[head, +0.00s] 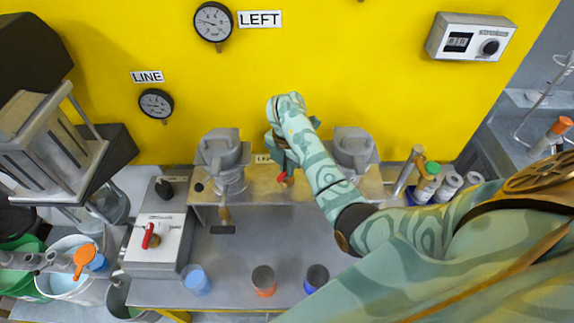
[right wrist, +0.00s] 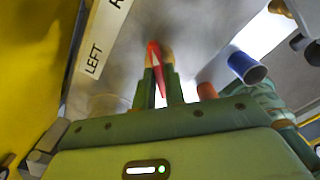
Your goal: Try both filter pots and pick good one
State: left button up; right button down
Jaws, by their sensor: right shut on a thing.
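Two grey filter pots stand side by side on a metal stand against the yellow wall: the left pot (head: 222,158) and the right pot (head: 353,153). My right gripper (head: 284,172) is between them, shut on a small red lever (right wrist: 155,60). My left gripper is not in view.
A control box with a red handle (head: 150,236) stands at the left. A light blue cup (head: 197,281), an orange-based cup (head: 264,281) and a dark blue cup (head: 316,278) line the front edge. Several bottles and cylinders are at right. The bench middle is clear.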

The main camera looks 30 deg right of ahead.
jog(key=n+p, duration=0.1)
jog(key=n, duration=0.2)
jog(key=shift+r+n+p, duration=0.1)
jog(key=shift+n+p, duration=0.25)
jog(key=shift+n, duration=0.05)
jog(key=n+p, duration=0.1)
jog(key=n, duration=0.3)
jog(key=shift+n+p, duration=0.3)
jog(key=shift+p, duration=0.1)
jog(key=n+p, duration=0.1)
jog(key=n, duration=0.3)
jog(key=shift+n+p, duration=0.3)
jog(key=shift+p, duration=0.05)
jog(key=shift+n+p, duration=0.85)
jog(key=shift+n, duration=1.35)
jog(key=c, duration=1.5)
grip_release()
jog(key=shift+o, duration=0.2)
notch_tip(320, 180, up, 16)
jog(key=p, duration=0.5)
